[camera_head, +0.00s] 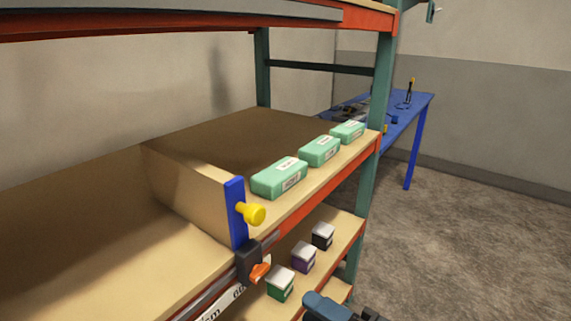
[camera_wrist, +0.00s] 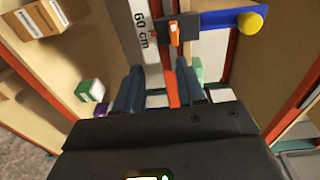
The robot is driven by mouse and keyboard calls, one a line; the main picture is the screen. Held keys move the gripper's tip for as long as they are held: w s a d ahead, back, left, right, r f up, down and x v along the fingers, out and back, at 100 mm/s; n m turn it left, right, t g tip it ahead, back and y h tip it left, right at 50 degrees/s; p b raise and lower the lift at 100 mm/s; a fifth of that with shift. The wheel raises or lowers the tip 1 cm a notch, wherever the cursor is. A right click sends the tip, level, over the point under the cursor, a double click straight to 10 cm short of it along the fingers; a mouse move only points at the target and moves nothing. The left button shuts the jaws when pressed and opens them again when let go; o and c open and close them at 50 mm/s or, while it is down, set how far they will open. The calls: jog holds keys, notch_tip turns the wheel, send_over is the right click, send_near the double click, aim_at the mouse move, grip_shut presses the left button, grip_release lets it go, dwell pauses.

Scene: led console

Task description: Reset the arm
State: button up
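My gripper (camera_wrist: 160,66) shows in the wrist view with its two dark blue-grey fingers apart and no object held between them. Behind the gap are an orange shelf edge and part of the "60 cm" strip (camera_wrist: 140,30). In the head view only a blue-grey part of my arm's end (camera_head: 330,307) shows at the bottom edge, in front of the lower shelf. A black clamp (camera_head: 248,259) with an orange lever (camera_head: 260,273) sits on the shelf edge. A blue upright (camera_head: 236,210) with a yellow knob (camera_head: 252,214) rises above it.
Several green boxes (camera_head: 280,179) line the middle shelf. Small green (camera_head: 280,284), purple (camera_head: 303,257) and black (camera_head: 322,236) boxes stand on the lower shelf. A tan divider (camera_head: 185,190) stands left of the blue upright. A blue table (camera_head: 412,110) is behind; open floor lies right.

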jog(key=s+d+f+t+h, duration=0.1)
jog(key=s+d+f+h, duration=0.4)
jog(key=s, duration=0.3)
jog(key=s+d+f+t+h, duration=0.1)
jog(key=s+d+f+h, duration=0.35)
jog(key=s, duration=0.25)
jog(key=s+d+r+n+h, duration=0.1)
jog(key=s+d+r+n, duration=0.2)
jog(key=s, duration=0.5)
jog(key=s+d+r+n+t+h, duration=0.1)
jog(key=s+d+r+n+h, duration=0.1)
jog(key=s+r+n, duration=0.3)
jog(key=d+v, duration=0.1)
jog(key=v, duration=0.3)
jog(key=shift+r, duration=0.15)
